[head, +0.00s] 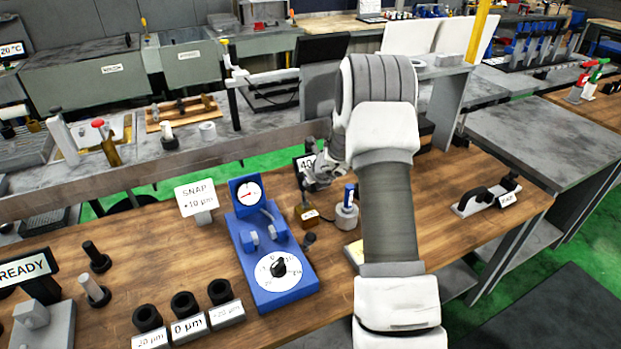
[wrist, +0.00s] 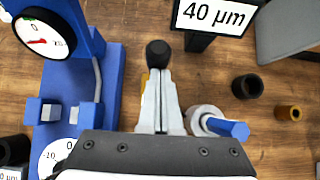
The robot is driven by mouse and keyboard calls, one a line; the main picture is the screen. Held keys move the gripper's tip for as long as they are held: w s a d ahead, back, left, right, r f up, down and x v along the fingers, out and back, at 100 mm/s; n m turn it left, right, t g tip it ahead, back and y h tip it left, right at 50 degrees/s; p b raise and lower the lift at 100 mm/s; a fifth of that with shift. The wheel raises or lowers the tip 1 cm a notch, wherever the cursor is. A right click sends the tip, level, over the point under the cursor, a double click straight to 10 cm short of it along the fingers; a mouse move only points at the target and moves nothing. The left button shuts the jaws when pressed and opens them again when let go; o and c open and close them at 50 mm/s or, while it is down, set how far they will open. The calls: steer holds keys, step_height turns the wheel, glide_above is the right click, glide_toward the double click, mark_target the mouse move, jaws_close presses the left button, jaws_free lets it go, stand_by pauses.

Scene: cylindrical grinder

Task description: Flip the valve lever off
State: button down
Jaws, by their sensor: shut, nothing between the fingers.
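A small brass block with a white tag (head: 307,215), which looks like the valve, stands on the wooden bench just right of the blue gauge unit. In the wrist view a black rounded knob (wrist: 158,53), apparently its lever end, shows just beyond my fingertips, with a sliver of brass beside the fingers. My gripper (wrist: 158,72) is shut with nothing held, its tips very close to the knob; I cannot tell whether they touch. In the head view my gripper (head: 312,186) is above and behind the block. The lever's lower part is hidden by the fingers.
The blue gauge unit (head: 262,290) stands close on the left. A pale round holder with a blue-handled piece (head: 348,192) stands close on the right. The "40 µm" sign (wrist: 213,16) is behind. A black ring (wrist: 245,87) and brass ring (wrist: 290,112) lie to the right.

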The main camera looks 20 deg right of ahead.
steer(key=shift+w+a+r+p, duration=0.1)
steer(key=shift+w+r+p, duration=0.1)
steer(key=shift+w+p, duration=1.3)
steer(key=shift+w, duration=0.15)
steer(key=shift+w+r, duration=0.15)
steer(key=shift+r, duration=0.05)
